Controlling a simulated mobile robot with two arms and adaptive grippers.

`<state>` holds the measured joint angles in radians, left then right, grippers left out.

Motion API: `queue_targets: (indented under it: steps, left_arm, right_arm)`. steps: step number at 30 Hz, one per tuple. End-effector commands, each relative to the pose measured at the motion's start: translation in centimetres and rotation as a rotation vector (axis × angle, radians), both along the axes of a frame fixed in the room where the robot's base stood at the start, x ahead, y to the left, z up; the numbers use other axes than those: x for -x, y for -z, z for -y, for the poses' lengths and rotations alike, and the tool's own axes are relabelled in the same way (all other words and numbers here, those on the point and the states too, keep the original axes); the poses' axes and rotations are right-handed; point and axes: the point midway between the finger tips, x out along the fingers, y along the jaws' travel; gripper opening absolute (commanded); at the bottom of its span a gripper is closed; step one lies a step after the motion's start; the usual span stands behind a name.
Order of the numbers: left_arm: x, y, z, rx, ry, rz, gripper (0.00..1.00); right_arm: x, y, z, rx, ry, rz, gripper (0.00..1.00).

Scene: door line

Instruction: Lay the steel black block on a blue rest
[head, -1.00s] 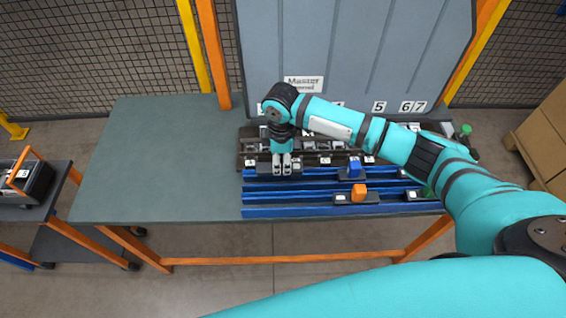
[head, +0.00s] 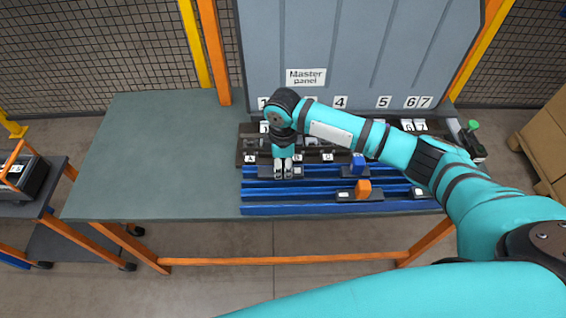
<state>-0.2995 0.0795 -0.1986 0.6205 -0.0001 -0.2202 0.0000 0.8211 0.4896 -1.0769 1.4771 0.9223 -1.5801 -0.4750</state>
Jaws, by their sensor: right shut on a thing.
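My right gripper (head: 283,174) points down at the left end of the blue rests and is shut on a dark block (head: 266,172). The gripper hides much of that block, and I cannot tell whether it touches the rest under it. The blue rests (head: 262,210) are long parallel rails along the table's front edge. A dark block with an orange top piece (head: 363,187) and one with a blue top piece (head: 358,164) sit on the rails to the right. My left gripper is out of view.
A dark rack with lettered labels (head: 250,159) stands behind the rails, below a grey panel (head: 350,50) with numbered tags. A green-topped lever (head: 472,126) is at the right. The left of the table (head: 150,160) is clear. A cart (head: 30,210) stands at far left.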

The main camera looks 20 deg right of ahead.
Motion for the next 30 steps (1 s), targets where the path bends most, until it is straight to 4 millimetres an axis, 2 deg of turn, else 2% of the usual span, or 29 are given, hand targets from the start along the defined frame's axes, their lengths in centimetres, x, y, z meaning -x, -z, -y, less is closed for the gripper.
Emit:
queue_targets:
  steps: [13, 14, 19, 20, 30]
  left_arm:
    - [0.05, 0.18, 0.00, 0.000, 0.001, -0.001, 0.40]
    - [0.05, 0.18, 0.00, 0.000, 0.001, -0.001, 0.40]
    - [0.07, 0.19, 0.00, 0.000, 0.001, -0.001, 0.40]
    - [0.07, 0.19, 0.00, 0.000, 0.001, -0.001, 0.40]
    - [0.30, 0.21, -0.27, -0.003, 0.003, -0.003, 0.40]
  right_arm:
    - [-0.03, 0.57, -0.04, -0.001, 0.000, 0.001, 0.00]
    - [-0.04, 0.57, -0.04, -0.001, 0.000, 0.001, 0.33]
    - [-0.02, 0.59, -0.04, -0.001, 0.000, 0.001, 0.56]
    - [-0.02, 0.59, -0.04, -0.001, 0.000, 0.001, 0.58]
    - [-0.01, 0.16, -0.01, -0.001, 0.000, 0.000, 0.58]
